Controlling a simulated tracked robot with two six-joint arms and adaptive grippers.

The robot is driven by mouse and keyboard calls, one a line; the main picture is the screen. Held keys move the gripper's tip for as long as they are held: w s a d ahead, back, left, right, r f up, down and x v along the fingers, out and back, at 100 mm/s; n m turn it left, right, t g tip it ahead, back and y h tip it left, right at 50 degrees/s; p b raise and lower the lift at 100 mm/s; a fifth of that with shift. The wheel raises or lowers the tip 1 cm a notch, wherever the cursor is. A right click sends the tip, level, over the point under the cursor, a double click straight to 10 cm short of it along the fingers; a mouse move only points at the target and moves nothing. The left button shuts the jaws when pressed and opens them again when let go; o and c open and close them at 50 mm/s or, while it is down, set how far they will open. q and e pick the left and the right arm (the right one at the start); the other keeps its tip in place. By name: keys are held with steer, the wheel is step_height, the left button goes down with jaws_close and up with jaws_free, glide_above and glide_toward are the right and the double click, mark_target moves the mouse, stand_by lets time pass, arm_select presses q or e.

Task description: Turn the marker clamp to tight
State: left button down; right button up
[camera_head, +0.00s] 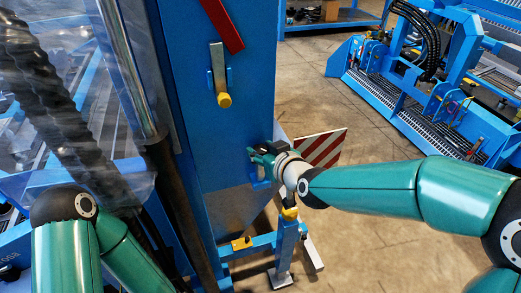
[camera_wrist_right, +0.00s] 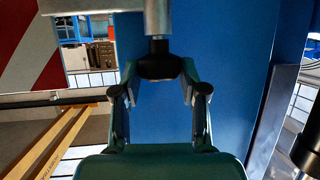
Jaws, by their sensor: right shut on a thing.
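The marker clamp shows in the right wrist view as a black knob (camera_wrist_right: 160,64) on the end of a grey shaft (camera_wrist_right: 158,18). My right gripper (camera_wrist_right: 160,80) has one finger on each side of this knob and is shut on it. In the head view the right gripper (camera_head: 262,160) is at the edge of the blue column and hides the knob. The red and white striped marker board (camera_head: 322,147) stands just right of it; part of it also shows at the upper left of the wrist view (camera_wrist_right: 30,45). My left gripper is out of view.
The blue column (camera_head: 220,130) stands directly behind the right gripper. It carries a lever with a yellow knob (camera_head: 224,100) and a red bar (camera_head: 222,24). A blue stand with a yellow knob (camera_head: 289,213) is below my right wrist.

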steer(key=shift+s+f+p, duration=0.15)
steer(key=shift+p, duration=0.15)
steer(key=m+h+p, duration=0.2)
steer(key=p, duration=0.1)
steer(key=m+t+h+p, duration=0.1)
steer(key=shift+s+a+h+p, duration=0.1)
steer(key=shift+a+h+p, duration=0.15)
steer(key=shift+h+p, duration=0.1)
steer(key=shift+a+m+h+p, duration=0.1)
steer(key=shift+m+h+p, duration=0.75)
steer(key=shift+m+h, duration=0.2)
steer(key=shift+m+h+p, duration=0.3)
steer(key=shift+m+h, duration=0.15)
steer(key=shift+h, duration=0.05)
steer(key=shift+f, duration=0.1)
steer(key=o, duration=0.9)
steer(key=shift+c, duration=0.2)
steer(key=shift+o, duration=1.4)
